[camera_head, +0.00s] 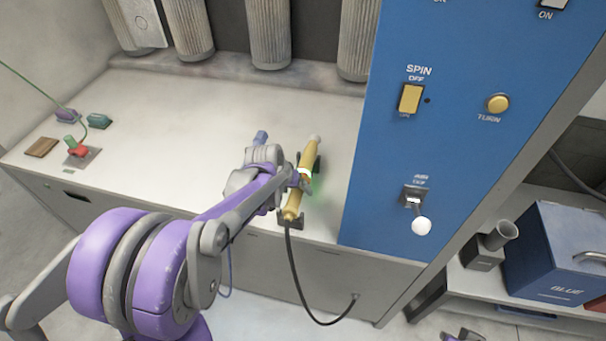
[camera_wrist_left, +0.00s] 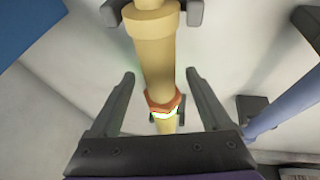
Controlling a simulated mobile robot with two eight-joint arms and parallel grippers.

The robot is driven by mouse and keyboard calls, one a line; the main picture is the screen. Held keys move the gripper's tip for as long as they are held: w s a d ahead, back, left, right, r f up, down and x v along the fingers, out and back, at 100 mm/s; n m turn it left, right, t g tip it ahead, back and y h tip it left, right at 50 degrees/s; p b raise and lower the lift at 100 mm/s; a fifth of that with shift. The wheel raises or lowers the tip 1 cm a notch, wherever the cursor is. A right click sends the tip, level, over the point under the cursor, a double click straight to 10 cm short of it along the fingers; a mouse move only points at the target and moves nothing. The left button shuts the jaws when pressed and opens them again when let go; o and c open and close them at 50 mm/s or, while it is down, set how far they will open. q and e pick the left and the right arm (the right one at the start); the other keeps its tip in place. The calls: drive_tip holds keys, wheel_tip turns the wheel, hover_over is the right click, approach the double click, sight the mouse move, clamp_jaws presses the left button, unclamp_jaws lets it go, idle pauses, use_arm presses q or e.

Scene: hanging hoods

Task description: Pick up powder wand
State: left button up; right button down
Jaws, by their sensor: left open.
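The powder wand (camera_head: 292,208) is a yellow tube with an orange band and a black hose at its near end. It rests in dark cradle brackets on the pale bench top. My left gripper (camera_head: 304,181) is at the wand's middle in the head view. In the left wrist view the wand (camera_wrist_left: 155,60) runs between the two spread fingers of my left gripper (camera_wrist_left: 160,88), with a gap on each side. The fingers are open and hold nothing.
A blue control panel (camera_head: 450,130) stands right of the wand. A dark bracket (camera_wrist_left: 195,12) holds the wand. A red and green item (camera_head: 76,147) sits at the bench's left. A blue box (camera_head: 555,255) is on the lower right shelf.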

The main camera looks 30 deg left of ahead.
use_arm(q)
clamp_jaws()
drive_tip(key=shift+r, duration=0.1)
idle(0.4)
